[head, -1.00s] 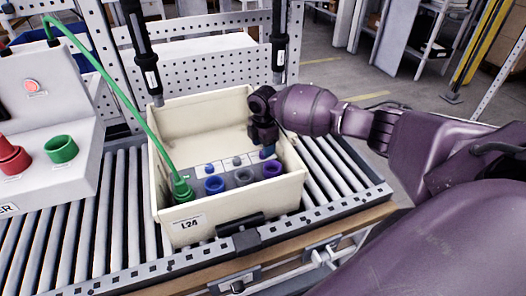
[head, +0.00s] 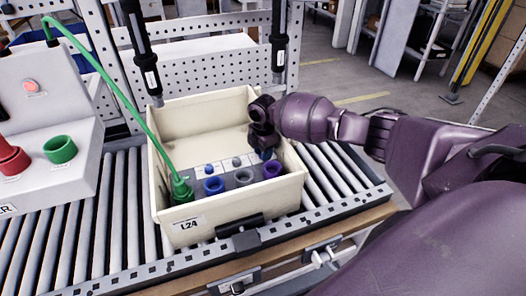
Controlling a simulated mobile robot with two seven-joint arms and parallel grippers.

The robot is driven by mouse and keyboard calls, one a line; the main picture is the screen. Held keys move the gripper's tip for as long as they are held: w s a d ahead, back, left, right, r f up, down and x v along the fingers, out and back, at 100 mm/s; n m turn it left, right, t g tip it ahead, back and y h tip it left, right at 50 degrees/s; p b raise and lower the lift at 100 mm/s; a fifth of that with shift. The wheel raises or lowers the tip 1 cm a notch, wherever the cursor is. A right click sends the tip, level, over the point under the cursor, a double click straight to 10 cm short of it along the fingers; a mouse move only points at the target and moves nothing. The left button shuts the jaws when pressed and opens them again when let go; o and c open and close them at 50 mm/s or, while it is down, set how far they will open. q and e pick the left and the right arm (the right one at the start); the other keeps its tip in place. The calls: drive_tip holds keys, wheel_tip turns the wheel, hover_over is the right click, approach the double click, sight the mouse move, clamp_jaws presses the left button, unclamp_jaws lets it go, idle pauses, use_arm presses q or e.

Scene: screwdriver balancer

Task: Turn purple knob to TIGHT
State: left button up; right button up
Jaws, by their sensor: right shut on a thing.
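A cream bin (head: 196,107) labelled L24 holds a grey panel with a row of coloured rings and small knobs. The purple ring (head: 273,169) is at the right end of the panel's front row. My right gripper (head: 264,154) reaches down into the bin just behind the purple ring. It is shut on a small bluish-purple knob, mostly hidden by the fingers. The knob's marking and any TIGHT label are too small or covered to read. My left gripper is not in view.
A blue ring (head: 213,185), a grey ring (head: 243,177) and a green connector with a hose (head: 181,189) sit beside it. Small blue (head: 209,169) and grey (head: 237,161) knobs stand behind. Bin walls surround my gripper. Two black screwdrivers (head: 279,45) hang above.

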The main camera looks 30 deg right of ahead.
drive_tip(key=shift+r+m+p, duration=0.2)
drive_tip(key=shift+m+p, duration=0.7)
drive_tip(key=shift+p, duration=0.1)
drive_tip(key=shift+f+m+p, duration=0.15)
drive_tip(key=shift+m+p, duration=0.2)
drive_tip(key=shift+m, duration=0.25)
drive_tip(key=o, duration=0.9)
